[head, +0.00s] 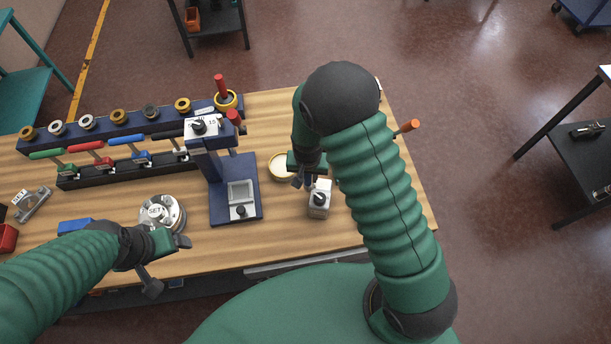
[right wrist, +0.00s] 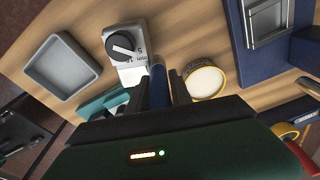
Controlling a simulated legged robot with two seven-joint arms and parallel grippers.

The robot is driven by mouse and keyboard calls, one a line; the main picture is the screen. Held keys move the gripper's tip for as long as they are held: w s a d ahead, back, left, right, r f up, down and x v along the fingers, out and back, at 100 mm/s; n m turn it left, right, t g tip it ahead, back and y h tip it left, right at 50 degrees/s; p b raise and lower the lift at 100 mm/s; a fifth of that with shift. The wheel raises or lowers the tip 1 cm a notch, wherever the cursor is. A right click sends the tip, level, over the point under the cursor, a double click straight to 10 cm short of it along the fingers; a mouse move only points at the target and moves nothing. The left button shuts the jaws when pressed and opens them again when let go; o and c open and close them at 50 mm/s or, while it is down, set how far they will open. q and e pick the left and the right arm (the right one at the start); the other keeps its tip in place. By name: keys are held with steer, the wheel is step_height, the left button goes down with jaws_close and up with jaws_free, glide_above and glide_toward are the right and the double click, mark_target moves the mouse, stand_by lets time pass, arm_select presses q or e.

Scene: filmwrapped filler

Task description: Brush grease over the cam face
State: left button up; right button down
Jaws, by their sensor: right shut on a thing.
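My right gripper (head: 303,178) is above the table beside a yellow-rimmed tin (head: 279,172) of pale grease and a grey block with a black knob (head: 319,203). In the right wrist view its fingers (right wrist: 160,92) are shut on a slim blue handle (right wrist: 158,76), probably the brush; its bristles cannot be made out. The tin (right wrist: 205,80) and the knob block (right wrist: 130,52) show just beyond. My left gripper (head: 168,262) is open and empty at the table's front edge, near that piece.
A blue stand with a dial (head: 235,190) rises mid-table. Behind it at left are a rack of rings (head: 118,120) and a row of coloured handles (head: 90,146). A grey tray (right wrist: 62,66) lies beside the knob block. An orange handle (head: 408,126) juts past the right edge.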

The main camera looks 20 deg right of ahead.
steer(key=shift+r+p, duration=2.45)
steer(key=shift+r, duration=0.6)
step_height(320, 180, up, 3)
steer(key=p, duration=0.2)
steer(key=shift+p, duration=0.3)
